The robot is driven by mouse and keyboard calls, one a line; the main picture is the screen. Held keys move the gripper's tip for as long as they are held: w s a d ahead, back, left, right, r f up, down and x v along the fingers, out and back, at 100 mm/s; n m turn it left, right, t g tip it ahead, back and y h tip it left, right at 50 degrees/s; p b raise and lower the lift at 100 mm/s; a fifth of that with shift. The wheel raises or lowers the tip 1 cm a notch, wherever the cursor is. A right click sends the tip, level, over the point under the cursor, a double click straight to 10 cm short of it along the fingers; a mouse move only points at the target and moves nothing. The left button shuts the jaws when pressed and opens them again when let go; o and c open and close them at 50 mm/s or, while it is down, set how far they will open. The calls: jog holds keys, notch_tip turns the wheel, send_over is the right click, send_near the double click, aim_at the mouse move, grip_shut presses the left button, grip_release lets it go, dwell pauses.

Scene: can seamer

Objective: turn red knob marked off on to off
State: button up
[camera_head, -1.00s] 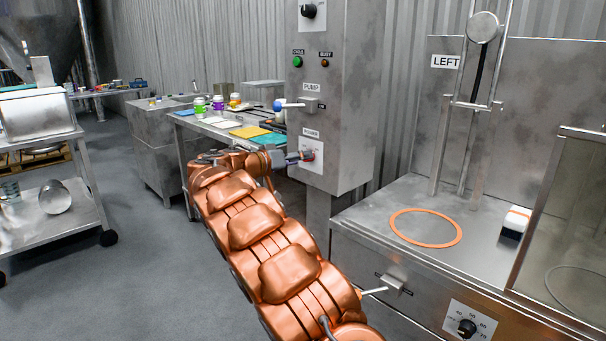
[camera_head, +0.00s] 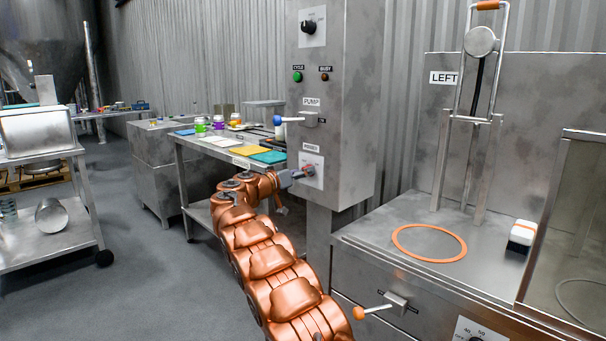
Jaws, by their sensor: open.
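The red knob (camera_head: 308,171) sits on a white plate on the front of the grey control column (camera_head: 340,100), below a small label. Only a small part of its red shows. My gripper (camera_head: 296,175) is at the end of my copper arm, just left of the knob and pointing at it. The gripper is small here; its fingers are open at the knob, and I cannot tell whether they touch it. The knob's pointer and the on/off marks are too small to read.
Above the knob are a PUMP lever with a blue ball (camera_head: 278,120), a green button (camera_head: 297,77) and a black dial (camera_head: 309,27). A table with coloured sheets (camera_head: 268,157) stands behind my arm. An orange-ended lever (camera_head: 359,313) juts from the right-hand machine.

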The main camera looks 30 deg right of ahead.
jog(key=shift+w+d, duration=0.1)
jog(key=shift+d, duration=0.3)
jog(key=c, duration=1.2)
